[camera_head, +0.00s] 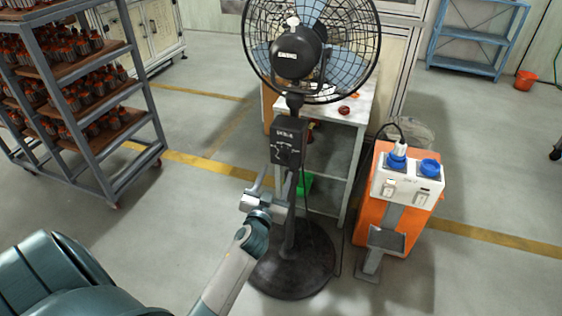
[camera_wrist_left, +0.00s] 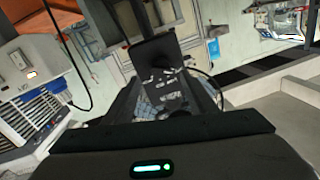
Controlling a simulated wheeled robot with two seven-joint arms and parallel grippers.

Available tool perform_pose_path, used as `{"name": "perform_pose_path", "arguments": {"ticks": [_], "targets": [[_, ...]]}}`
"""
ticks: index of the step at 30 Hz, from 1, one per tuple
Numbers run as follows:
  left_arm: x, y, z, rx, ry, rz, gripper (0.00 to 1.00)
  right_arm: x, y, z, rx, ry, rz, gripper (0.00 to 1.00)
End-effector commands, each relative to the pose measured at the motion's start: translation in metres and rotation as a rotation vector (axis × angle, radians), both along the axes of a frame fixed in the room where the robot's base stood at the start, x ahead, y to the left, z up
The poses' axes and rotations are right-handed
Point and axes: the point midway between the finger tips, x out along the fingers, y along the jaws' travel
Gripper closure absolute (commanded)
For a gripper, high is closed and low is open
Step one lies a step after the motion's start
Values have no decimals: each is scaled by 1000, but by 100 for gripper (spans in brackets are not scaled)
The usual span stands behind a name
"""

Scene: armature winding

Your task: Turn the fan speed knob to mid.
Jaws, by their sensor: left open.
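The black pedestal fan (camera_head: 297,53) stands upright on a round base, with a control box (camera_head: 288,143) on its pole below the head. The box face carries white markings; the speed knob is too small and dark to make out its setting. My left gripper (camera_head: 274,178) is open, just below and in front of the box, with its fingers pointing up toward it. In the left wrist view the box (camera_wrist_left: 166,92) appears upside down, ahead of and between the fingers. I see no contact. My right gripper is not in view.
An orange and white unit (camera_head: 400,195) with blue sockets and a plugged-in cord stands right of the fan. A table (camera_head: 350,110) is behind the fan. A rack of parts (camera_head: 75,85) is at left. The floor between rack and fan is clear.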

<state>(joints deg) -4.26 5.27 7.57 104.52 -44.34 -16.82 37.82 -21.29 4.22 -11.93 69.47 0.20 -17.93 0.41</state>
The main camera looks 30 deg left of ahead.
Motion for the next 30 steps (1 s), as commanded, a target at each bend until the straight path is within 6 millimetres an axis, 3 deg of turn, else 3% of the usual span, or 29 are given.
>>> {"name": "perform_pose_path", "arguments": {"ticks": [4, 12, 25, 30], "targets": [[26, 9, 2, 1, -1, 1, 49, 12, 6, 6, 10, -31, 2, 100], [56, 19, 1, 0, -1, 0, 49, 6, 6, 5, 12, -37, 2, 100], [63, 22, 0, 0, 0, 0, 49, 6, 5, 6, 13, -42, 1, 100], [62, 21, 0, 0, 0, 0, 87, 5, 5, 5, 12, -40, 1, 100]]}}
